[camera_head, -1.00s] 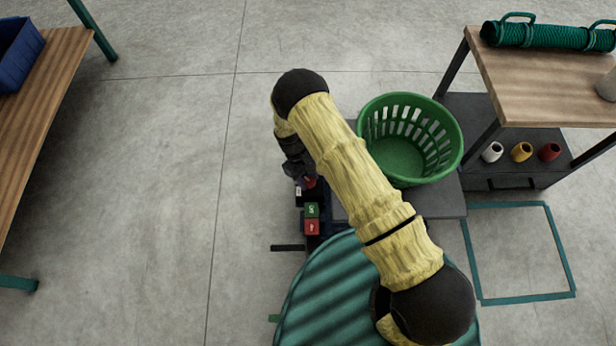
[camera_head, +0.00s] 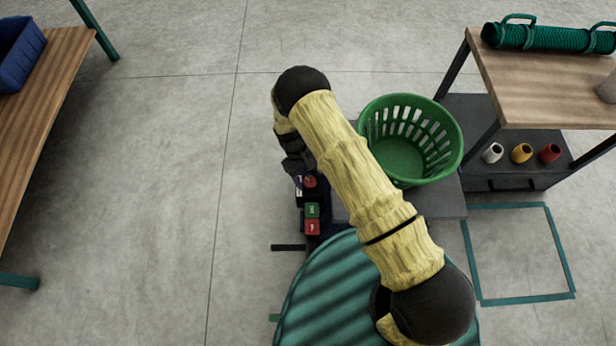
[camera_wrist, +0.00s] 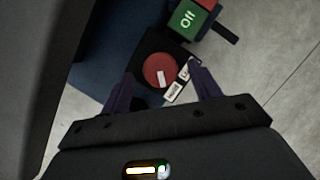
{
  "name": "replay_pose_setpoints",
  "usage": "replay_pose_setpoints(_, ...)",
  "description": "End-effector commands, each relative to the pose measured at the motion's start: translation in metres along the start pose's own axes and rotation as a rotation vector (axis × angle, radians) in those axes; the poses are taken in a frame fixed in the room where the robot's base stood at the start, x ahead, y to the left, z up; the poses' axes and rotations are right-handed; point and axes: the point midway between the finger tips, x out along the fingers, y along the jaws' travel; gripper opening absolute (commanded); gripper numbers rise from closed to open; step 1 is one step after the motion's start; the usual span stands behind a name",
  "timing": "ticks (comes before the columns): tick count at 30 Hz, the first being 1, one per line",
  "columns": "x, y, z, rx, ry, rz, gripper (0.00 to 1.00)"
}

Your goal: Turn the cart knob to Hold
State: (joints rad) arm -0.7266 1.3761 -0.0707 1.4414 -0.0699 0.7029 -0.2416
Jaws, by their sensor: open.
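The cart knob (camera_wrist: 158,69) is a round red dial with a white pointer bar, on a dark panel in the wrist view. The bar points toward the bottom of that picture. Small white label plates (camera_wrist: 174,92) sit beside the knob at its lower right; their text is too small to read surely. My gripper (camera_wrist: 163,88) is open, one purple finger to each side of the knob, and it does not grip it. In the head view the knob (camera_head: 310,181) shows as a red spot just right of my gripper (camera_head: 298,181), whose fingertips are mostly hidden.
A green "Off" block (camera_wrist: 186,19) and a red block (camera_head: 312,227) stand beside the knob on the cart. A green basket (camera_head: 452,150) stands to the right, behind my arm. A wooden table (camera_head: 50,90) is at far left. The floor between is clear.

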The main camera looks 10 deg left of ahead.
Motion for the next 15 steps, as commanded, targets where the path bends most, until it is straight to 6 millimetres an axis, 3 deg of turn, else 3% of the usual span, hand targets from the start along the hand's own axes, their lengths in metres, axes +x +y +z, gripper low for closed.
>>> replay_pose_setpoints(15, -0.105, -0.002, 0.0, -0.004, 0.005, 0.003, 0.62)
